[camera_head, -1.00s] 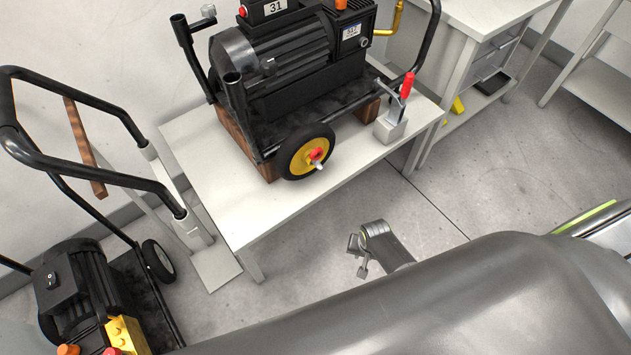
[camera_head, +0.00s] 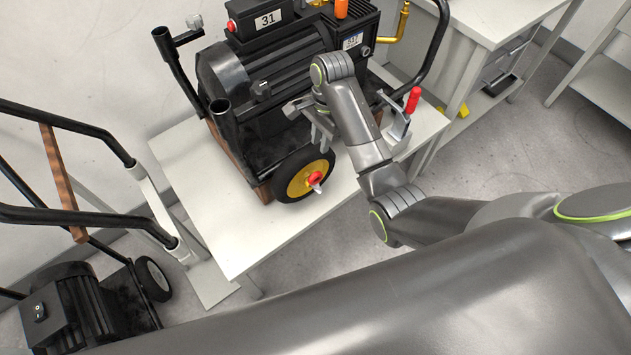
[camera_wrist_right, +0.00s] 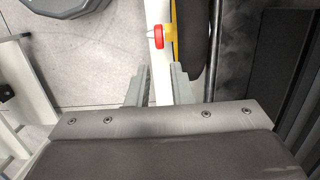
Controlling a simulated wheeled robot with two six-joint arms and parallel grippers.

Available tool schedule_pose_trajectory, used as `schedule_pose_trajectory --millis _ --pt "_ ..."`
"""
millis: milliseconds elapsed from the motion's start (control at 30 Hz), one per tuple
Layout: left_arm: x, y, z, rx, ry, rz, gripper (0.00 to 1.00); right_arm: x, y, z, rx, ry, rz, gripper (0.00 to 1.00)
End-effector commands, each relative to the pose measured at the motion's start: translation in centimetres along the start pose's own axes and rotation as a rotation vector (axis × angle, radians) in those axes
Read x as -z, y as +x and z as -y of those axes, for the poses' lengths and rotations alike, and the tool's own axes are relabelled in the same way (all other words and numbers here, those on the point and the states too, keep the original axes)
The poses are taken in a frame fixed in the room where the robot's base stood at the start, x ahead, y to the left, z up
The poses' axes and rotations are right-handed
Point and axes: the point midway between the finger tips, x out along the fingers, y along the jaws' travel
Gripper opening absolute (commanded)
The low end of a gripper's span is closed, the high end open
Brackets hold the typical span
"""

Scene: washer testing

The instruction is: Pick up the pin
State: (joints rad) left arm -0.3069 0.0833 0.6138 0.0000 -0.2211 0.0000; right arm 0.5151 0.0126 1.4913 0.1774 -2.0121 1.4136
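The pin (camera_head: 315,180) has a red head and a pale tip, and it sits at the hub of the black and yellow wheel (camera_head: 291,181) on the pressure washer (camera_head: 265,75). In the right wrist view, the red pin (camera_wrist_right: 158,31) shows at the top centre, beside the yellow hub. My right gripper (camera_head: 320,133) is above the wheel, apart from the pin. Its two fingers also show in the wrist view (camera_wrist_right: 159,82), spread with an empty gap between them. The pin lies ahead of that gap. My left gripper is not in view.
The washer stands on a white table (camera_head: 235,230). A clamp with a red handle (camera_head: 413,100) is right of my right arm. A second washer (camera_head: 75,305) is at lower left. The washer's black handle bars rise near the gripper.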

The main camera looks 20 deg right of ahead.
Motion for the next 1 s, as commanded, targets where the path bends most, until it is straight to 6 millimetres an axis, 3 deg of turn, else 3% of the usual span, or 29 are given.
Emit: schedule_pose_trajectory --millis 200,400,667,1000 --pt "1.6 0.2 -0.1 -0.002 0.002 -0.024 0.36 -0.1 5.0 -0.1 -0.004 0.000 0.002 0.20" --pt "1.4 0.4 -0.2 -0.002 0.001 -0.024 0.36 0.0 8.6 -0.1 -0.002 -0.001 0.000 0.20" --pt "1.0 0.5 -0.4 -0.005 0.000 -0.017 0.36 0.0 10.5 -0.1 -0.001 -0.001 0.000 0.20" --pt "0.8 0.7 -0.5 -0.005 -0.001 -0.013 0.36 0.0 14.8 -0.2 -0.001 -0.002 0.000 0.20"
